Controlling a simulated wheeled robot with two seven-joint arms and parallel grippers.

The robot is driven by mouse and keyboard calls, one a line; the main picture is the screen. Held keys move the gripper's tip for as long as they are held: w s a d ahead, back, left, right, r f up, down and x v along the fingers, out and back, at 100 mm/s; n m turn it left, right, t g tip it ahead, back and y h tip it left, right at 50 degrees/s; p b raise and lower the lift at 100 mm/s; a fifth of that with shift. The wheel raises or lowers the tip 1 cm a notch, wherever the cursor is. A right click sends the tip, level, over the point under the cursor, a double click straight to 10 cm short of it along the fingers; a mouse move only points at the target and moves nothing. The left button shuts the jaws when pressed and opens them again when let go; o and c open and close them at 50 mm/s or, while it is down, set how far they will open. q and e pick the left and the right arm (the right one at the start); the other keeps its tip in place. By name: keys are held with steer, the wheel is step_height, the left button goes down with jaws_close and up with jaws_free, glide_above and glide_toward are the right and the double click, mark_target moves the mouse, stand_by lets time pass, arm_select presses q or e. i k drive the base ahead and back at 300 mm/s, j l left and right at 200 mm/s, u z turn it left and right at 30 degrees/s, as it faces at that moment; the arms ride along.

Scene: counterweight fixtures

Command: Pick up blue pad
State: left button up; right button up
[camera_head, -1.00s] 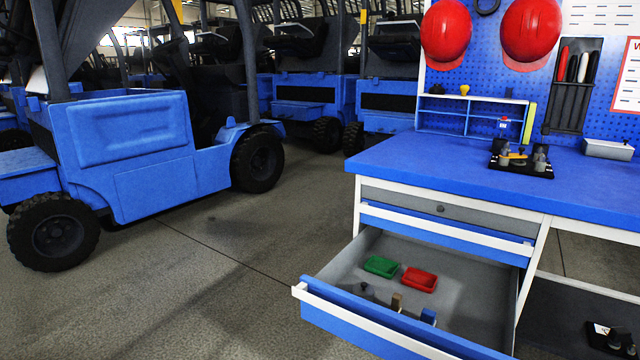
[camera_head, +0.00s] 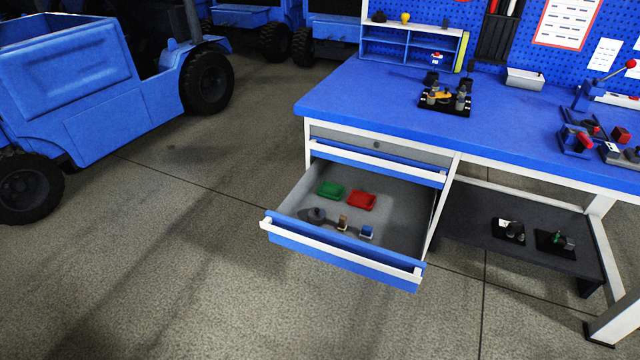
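An open drawer (camera_head: 408,220) in the blue workbench holds several small items. A small block with a blue top (camera_head: 366,232) stands near the drawer's front wall, at the right of a short row. It may be the blue pad, but it is too small to be sure. A tan-topped block (camera_head: 342,223) and a dark grey round piece (camera_head: 317,214) stand to its left. A green tray (camera_head: 331,190) and a red tray (camera_head: 361,201) lie further back in the drawer. Neither of my grippers is in view.
The blue benchtop (camera_head: 350,95) carries a black fixture tray (camera_head: 446,109), a grey box (camera_head: 525,79) and clamps at the right. A dark lower shelf (camera_head: 470,222) holds two small black trays. Blue forklifts stand at the left. The floor before the drawer is clear.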

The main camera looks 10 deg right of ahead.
mark_target(366, 233)
steer(key=z, duration=1.25)
steer(key=i+l+u, duration=0.65)
steer(key=l, duration=0.25)
steer(key=i+l+u, duration=0.15)
steer(key=l+u, duration=0.2)
steer(key=l, duration=0.2)
steer(key=i+l+u, duration=0.1)
steer(key=l+u, duration=0.2)
steer(key=l, duration=0.25)
steer(key=l+u, duration=0.35)
steer(key=l, duration=0.3)
steer(key=l+u, duration=0.35)
steer(key=l, duration=0.3)
steer(key=i, duration=0.05)
